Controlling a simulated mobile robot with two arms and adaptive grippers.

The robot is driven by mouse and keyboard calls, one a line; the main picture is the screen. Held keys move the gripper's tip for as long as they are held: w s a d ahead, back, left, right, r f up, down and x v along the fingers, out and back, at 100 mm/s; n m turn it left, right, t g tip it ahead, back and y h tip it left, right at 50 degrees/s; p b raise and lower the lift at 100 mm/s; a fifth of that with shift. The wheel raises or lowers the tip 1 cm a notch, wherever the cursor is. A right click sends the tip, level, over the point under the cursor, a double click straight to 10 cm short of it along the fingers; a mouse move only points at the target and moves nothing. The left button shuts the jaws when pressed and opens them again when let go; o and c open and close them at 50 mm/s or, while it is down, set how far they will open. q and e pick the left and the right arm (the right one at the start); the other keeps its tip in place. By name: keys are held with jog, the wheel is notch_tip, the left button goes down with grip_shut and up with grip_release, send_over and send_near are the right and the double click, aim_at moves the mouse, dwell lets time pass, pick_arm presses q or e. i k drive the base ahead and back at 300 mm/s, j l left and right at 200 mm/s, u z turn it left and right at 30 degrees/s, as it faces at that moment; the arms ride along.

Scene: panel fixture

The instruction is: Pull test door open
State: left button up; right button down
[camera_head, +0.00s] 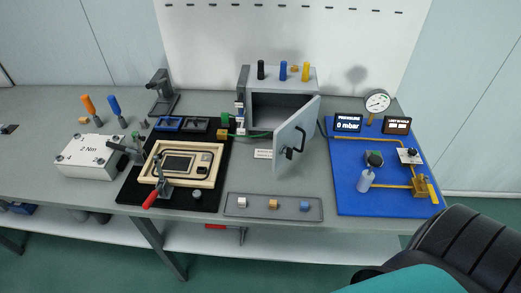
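The grey test box (246,88) stands at the back middle of the bench. Its light grey door (291,150) stands open, swung out towards me on the right side, so the dark inside of the box (275,112) shows. A black handle (302,138) and a dark latch piece are on the door's visible face. Neither of my grippers is in view. A black and teal part of my body fills the bottom right corner, and nothing is seen touching the door.
A blue board (350,195) with pipes, a gauge (377,102) and displays lies right of the door. A grey tray (273,217) with three small blocks lies in front. A black mat (127,192) with a beige fixture (211,150) and red-handled clamp lies left.

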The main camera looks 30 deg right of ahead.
aim_at(298, 129)
jog(key=j, duration=0.4)
jog(key=k+j+z, duration=0.15)
jog(key=j, duration=0.7)
jog(key=k+z, duration=0.05)
